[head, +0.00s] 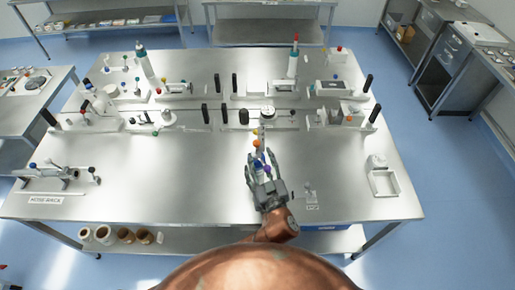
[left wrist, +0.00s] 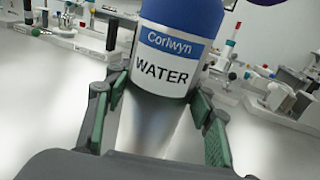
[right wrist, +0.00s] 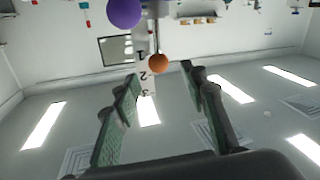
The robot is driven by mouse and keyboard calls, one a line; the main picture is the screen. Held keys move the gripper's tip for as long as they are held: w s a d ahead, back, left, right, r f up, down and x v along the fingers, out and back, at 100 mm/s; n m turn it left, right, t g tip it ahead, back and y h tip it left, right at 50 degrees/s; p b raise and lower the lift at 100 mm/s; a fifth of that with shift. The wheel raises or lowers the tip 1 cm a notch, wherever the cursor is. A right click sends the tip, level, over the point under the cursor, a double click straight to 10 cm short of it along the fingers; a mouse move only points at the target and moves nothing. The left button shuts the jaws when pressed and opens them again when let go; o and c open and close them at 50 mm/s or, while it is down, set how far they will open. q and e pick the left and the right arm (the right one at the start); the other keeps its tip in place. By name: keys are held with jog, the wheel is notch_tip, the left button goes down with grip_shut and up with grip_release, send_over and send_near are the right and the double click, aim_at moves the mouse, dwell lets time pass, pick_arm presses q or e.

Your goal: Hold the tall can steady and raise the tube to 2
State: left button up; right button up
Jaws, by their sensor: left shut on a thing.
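The tall can has a blue top and a white label reading "Corlwyn WATER" in the left wrist view (left wrist: 165,68). In the right wrist view, my right gripper (right wrist: 160,92) is open and empty. Ahead of it stand a pale scale (right wrist: 142,75) marked 1, 2, 3, an orange ball (right wrist: 158,62) between 1 and 2, and a purple ball (right wrist: 124,12). I cannot tell which part is the tube.
Several fixtures with black posts (head: 225,113) line the middle and back of the steel table (head: 190,185). A white frame (head: 383,182) lies at the right, and a labelled rack (head: 50,176) stands at the left.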

aim_at(257, 146)
jog(key=shift+x, duration=2.2)
grip_shut()
